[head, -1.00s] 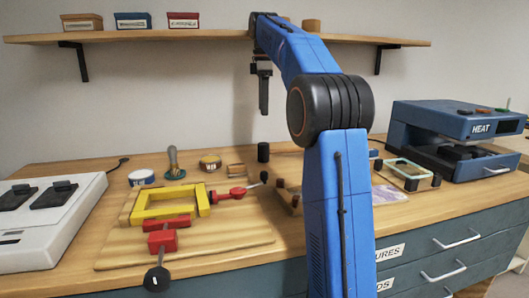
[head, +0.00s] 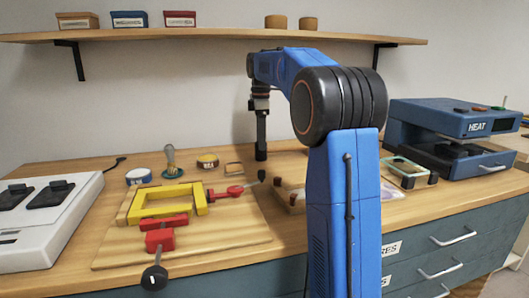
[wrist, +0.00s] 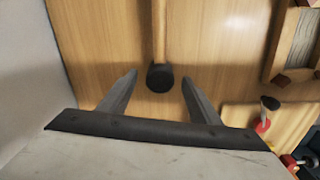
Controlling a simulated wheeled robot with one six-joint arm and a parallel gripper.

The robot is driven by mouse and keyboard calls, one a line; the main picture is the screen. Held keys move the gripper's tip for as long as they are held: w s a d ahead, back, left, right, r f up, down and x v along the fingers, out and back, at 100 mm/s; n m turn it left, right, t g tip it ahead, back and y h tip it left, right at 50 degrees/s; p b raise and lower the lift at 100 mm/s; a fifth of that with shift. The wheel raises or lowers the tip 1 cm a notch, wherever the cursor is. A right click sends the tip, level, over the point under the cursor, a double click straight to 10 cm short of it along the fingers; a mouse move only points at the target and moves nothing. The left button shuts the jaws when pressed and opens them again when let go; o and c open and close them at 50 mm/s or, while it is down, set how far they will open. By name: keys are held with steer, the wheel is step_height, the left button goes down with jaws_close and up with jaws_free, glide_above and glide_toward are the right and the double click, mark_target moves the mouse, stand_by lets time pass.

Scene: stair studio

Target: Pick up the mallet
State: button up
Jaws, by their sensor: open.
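In the wrist view the mallet (wrist: 160,76) shows as a dark, rounded end on a pale wooden shaft that runs up to the top edge. My gripper (wrist: 159,79) is open, and its two fingers appear on either side of the dark end. I see no finger touching it, and the height gap cannot be told. In the head view my gripper (head: 261,155) points straight down, low over the back of the bench. The mallet cannot be made out there and seems hidden behind my gripper.
A board (head: 110,255) with a yellow frame (head: 150,205) and red clamps (head: 160,238) lies left of my gripper. A white machine (head: 50,220) stands far left, a blue heat press (head: 450,125) right. A shelf (head: 200,35) runs above. A wall borders the bench behind.

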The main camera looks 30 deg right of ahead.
steer(key=shift+f, duration=2)
steer(key=c, duration=1.4)
steer(key=shift+r, duration=0.1)
